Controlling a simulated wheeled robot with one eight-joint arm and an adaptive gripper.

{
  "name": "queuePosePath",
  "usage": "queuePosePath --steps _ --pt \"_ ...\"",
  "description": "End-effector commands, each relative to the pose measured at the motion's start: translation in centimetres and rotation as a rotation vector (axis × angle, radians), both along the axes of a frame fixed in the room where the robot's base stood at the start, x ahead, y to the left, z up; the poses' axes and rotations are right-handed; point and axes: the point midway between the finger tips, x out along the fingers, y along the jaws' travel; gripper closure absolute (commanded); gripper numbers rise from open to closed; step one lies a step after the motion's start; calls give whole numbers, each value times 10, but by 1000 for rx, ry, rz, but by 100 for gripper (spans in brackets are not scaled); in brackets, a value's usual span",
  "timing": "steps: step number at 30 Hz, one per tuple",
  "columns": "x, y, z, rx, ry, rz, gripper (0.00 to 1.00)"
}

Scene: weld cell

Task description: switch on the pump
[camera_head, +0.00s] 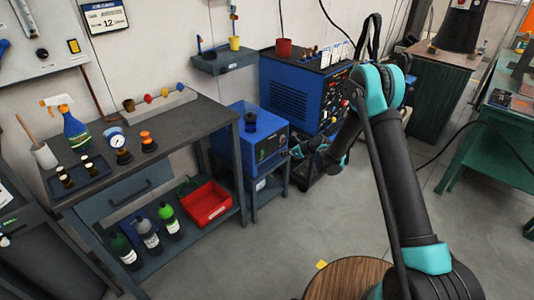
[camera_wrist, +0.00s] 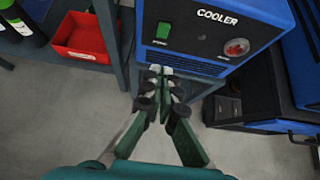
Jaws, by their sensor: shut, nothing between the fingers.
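The blue cooler (camera_head: 232,117) stands on a small stand beside the workbench; its black front panel reads COOLER in the wrist view (camera_wrist: 188,50). A green rocker switch (camera_wrist: 164,30) is at the panel's left, with a small label under it too blurred to read. I cannot tell which way the rocker is set. A round red indicator or gauge (camera_wrist: 236,47) is at the panel's right. Contact cannot be told. In the head view my gripper (camera_head: 297,152) is at the cooler's front.
A larger blue machine (camera_head: 289,88) stands right of the cooler. The workbench (camera_head: 155,113) at left holds bottles and a gauge, with a red bin (camera_head: 207,204) on its lower shelf. A round wooden top (camera_head: 345,278) is at the bottom.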

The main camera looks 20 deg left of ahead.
Motion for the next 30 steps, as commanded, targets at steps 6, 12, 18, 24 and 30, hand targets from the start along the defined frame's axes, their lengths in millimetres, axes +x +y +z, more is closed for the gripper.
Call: queuePosePath --steps 6,12,18,24,30 --pt "0 0 0 -1 -1 0 100" --pt "3 7 -6 -1 -2 2 100" --pt "13 33 -27 -1 -2 3 100" --pt "25 61 -51 -1 -2 3 100" --pt "37 89 -59 -2 -3 2 100"
